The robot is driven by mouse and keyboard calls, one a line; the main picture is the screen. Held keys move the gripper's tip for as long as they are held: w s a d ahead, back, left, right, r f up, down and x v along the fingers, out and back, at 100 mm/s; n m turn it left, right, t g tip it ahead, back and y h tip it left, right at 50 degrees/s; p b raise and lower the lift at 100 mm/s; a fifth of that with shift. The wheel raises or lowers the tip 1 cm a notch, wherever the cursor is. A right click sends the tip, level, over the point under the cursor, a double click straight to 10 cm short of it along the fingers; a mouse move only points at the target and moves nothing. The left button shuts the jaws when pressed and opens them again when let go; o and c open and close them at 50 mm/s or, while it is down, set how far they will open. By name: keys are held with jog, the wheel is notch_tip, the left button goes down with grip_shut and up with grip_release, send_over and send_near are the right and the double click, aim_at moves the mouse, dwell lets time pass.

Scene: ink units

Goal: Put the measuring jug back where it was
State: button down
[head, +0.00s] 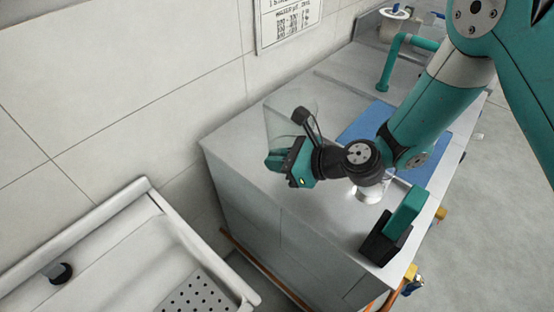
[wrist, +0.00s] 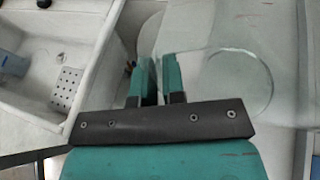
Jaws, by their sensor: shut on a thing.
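The measuring jug (head: 282,122) is clear glass and hard to make out against the pale wall and counter. In the head view its outline shows at my gripper (head: 277,162), over the back left part of the counter. In the wrist view the jug (wrist: 235,82) shows as faint round outlines to the right of the fingers. My gripper's teal fingers (wrist: 158,78) are close together, shut on a thin part of the jug. I cannot tell whether the jug's base touches the counter.
The grey counter (head: 247,150) has a blue mat (head: 366,122), and a dark and teal block (head: 386,250) near its front corner. A white sink (head: 110,260) stands lower left. A teal pipe (head: 391,65) stands at the back. A printed sheet (head: 285,20) hangs on the wall.

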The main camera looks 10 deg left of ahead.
jog(key=shift+f, duration=0.2)
jog(key=c, duration=1.2)
grip_release()
jog(key=shift+r, duration=0.2)
jog(key=b+v, duration=0.1)
jog(key=v, duration=1.1)
jog(key=shift+b, duration=0.4)
jog(key=shift+f, duration=0.1)
